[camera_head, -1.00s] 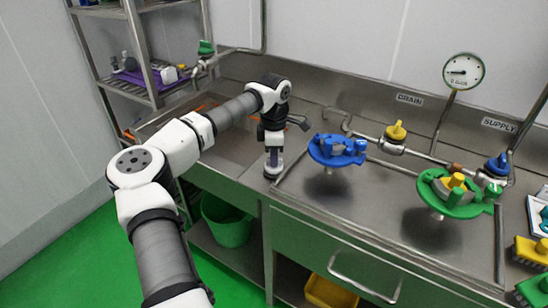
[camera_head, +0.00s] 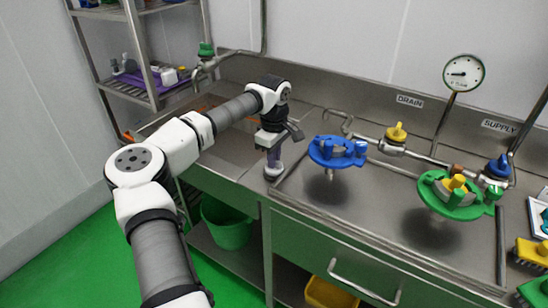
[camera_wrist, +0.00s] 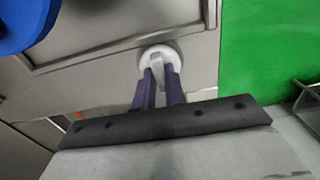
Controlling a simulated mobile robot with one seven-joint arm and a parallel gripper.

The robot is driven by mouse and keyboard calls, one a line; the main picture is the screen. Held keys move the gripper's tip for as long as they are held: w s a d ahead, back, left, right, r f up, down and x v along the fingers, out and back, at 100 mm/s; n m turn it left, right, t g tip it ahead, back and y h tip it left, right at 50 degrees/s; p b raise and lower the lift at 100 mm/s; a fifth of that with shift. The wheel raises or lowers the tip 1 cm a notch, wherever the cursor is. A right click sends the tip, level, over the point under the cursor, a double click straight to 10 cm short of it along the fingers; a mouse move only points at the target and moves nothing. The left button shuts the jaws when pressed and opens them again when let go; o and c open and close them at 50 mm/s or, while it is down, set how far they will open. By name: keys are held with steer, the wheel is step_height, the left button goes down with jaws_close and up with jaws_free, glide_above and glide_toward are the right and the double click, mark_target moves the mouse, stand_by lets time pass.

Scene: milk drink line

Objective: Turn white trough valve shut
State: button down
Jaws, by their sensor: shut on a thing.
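The white trough valve (camera_head: 273,171) is a small round white knob on the steel counter, near its front edge and left of the blue wheel. It also shows in the wrist view (camera_wrist: 172,52), with a raised pale bar across its middle. My gripper (camera_head: 273,160) points straight down over it. In the wrist view both dark fingers (camera_wrist: 159,80) reach the knob and are shut on its raised bar. The fingers hide part of the knob.
A blue wheel (camera_head: 321,155) on a stem stands just right of my gripper. A green wheel (camera_head: 432,200) stands further right. Behind them runs a pipe with a yellow valve (camera_head: 396,132) and a blue valve (camera_head: 497,165). A sink trough (camera_head: 222,143) lies behind left.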

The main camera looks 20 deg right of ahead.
stand_by(0.3)
steer(key=c, duration=1.5)
jaws_free()
steer(key=shift+o, duration=0.2)
step_height(320, 180, up, 14)
steer(key=b, duration=0.2)
steer(key=shift+f, duration=0.1)
